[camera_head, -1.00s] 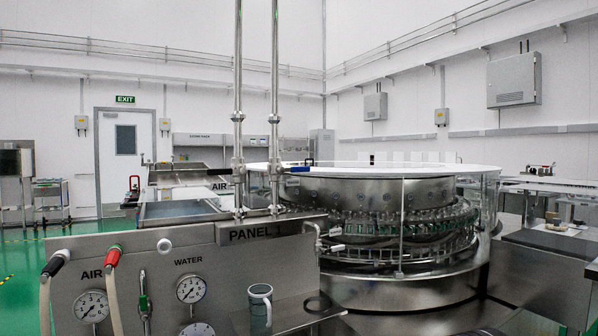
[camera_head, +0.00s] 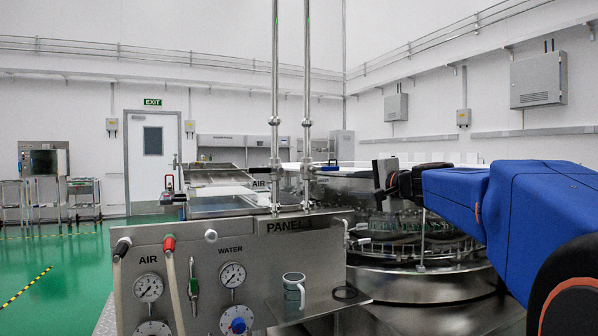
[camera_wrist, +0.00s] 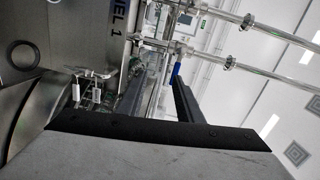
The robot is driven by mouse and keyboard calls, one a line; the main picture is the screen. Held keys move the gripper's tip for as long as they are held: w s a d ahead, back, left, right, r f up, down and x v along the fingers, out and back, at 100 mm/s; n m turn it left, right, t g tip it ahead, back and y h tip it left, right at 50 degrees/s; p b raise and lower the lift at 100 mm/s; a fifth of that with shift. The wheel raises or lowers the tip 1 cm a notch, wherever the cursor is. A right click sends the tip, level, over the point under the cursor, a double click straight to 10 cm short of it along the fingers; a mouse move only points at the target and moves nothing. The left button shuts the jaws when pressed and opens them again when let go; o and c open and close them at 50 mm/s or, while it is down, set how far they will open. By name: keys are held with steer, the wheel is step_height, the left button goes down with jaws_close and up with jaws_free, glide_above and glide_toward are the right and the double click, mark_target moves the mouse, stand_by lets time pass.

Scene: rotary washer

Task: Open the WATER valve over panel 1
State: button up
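Panel 1 (camera_head: 262,255) is a steel console with AIR and WATER labels and gauges. Two vertical pipes rise behind it, each with a valve fitting. The right pipe's valve (camera_head: 306,170) has a blue lever (camera_head: 328,168) pointing right, roughly level. The blue lever also shows in the wrist view (camera_wrist: 176,73), beside the pipes, which run sideways there. An AIR plate (camera_head: 261,184) is by the left pipe; I cannot read a WATER plate there. My gripper (camera_head: 383,178) is right of the blue lever, apart from it.
A round washer (camera_head: 415,250) with bottle racks stands behind my arm. A mug (camera_head: 294,288) sits on the panel's right ledge. Hoses with black (camera_head: 122,246) and red (camera_head: 169,243) ends hang at the panel's left. Green floor (camera_head: 65,275) is free at left.

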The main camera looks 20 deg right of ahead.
mark_target(332, 169)
step_height(332, 169, up, 4)
steer(key=w+d+f+m+t, duration=0.1)
steer(key=w+d+m, duration=0.1)
steer(key=d, duration=0.1)
steer(key=shift+h, duration=0.4)
steer(key=w, duration=1.1)
steer(key=w+a, duration=0.1)
steer(key=w, duration=0.4)
steer(key=shift+w+a+r, duration=0.1)
steer(key=shift+w+r, duration=0.15)
steer(key=shift+w, duration=0.1)
jaws_close()
